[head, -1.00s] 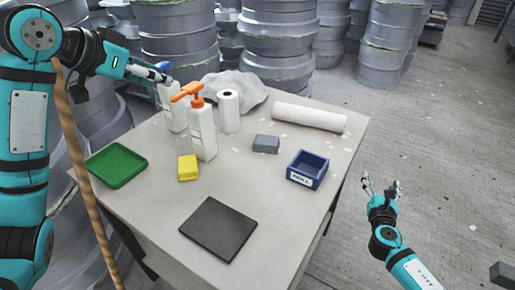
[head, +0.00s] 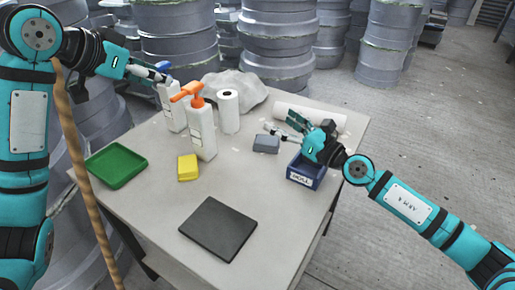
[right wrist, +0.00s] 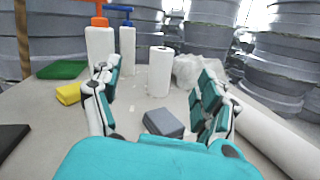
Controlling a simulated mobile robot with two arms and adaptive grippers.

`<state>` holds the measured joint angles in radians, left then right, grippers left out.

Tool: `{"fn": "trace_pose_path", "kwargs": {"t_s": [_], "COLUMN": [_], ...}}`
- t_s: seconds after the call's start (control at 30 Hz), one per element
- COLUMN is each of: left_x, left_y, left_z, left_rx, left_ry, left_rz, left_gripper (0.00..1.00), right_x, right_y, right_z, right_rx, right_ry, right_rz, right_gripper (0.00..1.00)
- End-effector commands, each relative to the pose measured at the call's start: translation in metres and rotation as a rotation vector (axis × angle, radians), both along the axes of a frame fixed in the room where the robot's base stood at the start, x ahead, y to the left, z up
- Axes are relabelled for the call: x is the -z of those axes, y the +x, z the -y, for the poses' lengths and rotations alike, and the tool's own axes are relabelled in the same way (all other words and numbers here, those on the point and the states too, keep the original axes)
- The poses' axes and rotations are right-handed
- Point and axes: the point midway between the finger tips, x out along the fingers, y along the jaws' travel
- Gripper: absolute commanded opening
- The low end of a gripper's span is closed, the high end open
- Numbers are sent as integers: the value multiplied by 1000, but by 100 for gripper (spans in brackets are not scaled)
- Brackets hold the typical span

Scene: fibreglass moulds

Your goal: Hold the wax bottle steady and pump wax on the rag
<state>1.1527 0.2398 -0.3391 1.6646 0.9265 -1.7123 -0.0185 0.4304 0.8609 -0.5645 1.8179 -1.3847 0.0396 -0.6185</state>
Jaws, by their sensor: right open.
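Two white pump bottles stand upright on the table; I cannot tell which holds wax. The orange-pump bottle (head: 203,135) is nearer, and it also shows in the right wrist view (right wrist: 100,48). The blue-pump bottle (head: 174,112) is behind it to the left and shows in the right wrist view (right wrist: 127,50). My left gripper (head: 164,77) is at the blue pump's height; contact and finger opening are unclear. A pale crumpled cloth (head: 240,88), perhaps the rag, lies at the back. My right gripper (head: 286,124) is open and empty above the table's right side, away from both bottles.
A white paper roll (head: 229,112) stands beside the bottles. A grey block (head: 265,144), a blue bin (head: 303,180) and a lying white roll (head: 337,122) are near my right gripper. A yellow sponge (head: 187,168), green tray (head: 117,165) and dark pad (head: 218,229) lie in front.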

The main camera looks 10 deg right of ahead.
Motion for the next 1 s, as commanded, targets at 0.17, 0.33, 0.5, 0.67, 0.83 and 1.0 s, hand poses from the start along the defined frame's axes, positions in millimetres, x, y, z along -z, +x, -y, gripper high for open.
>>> {"fn": "trace_pose_path", "kwargs": {"t_s": [0.17,0.33,0.5,0.67,0.83,1.0], "left_x": [0,0,0,0,0,0], "left_y": [0,0,0,0,0,0], "left_z": [0,0,0,0,0,0], "left_rx": [0,0,0,0,0,0], "left_ry": [0,0,0,0,0,0], "left_rz": [0,0,0,0,0,0], "left_gripper": [38,38,38,38,38,38], "right_x": [18,27,28,28,27,28], "right_y": [-30,-45,-38,-18,6,30], "right_z": [-54,-76,-89,-108,-133,-157], "right_rx": [-135,-196,-204,-203,-202,-203], "right_ry": [-137,-202,-210,-207,-207,-207], "right_rz": [24,39,45,44,43,41], "right_gripper": [77,77,77,77,77,77]}}
